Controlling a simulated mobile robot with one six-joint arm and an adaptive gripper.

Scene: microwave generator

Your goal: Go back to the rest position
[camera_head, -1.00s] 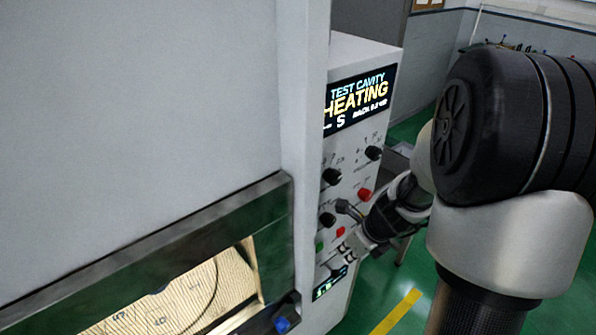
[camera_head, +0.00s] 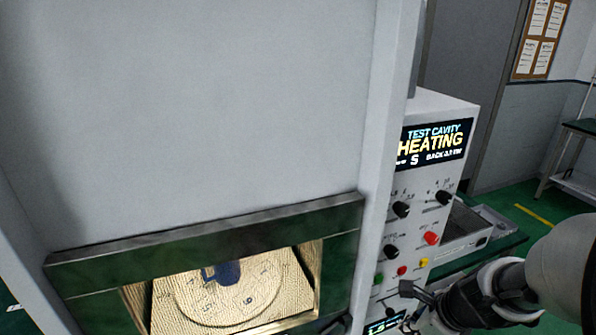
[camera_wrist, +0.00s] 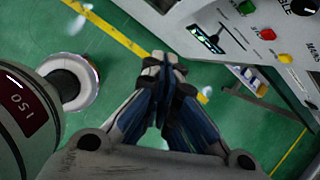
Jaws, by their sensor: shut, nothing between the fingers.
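The microwave generator's control panel (camera_head: 428,215) stands at the right of the cavity in the head view. Its display (camera_head: 434,143) reads "TEST CAVITY HEATING". My gripper (camera_head: 408,308) is in front of the lower panel, at the picture's lower right, partly cut off by the frame. In the wrist view my gripper (camera_wrist: 163,66) has its fingers together with nothing between them, over the green floor. The panel's red button (camera_wrist: 268,34) and green button (camera_wrist: 246,7) are above and right of the fingertips, apart from them.
The lit cavity window (camera_head: 225,290) shows a round plate with a dark blue object (camera_head: 226,273) on it. A bench (camera_head: 480,240) stands behind the panel. A dark red display (camera_wrist: 20,105) is at the wrist view's left. Open green floor (camera_wrist: 110,70) lies below the fingers.

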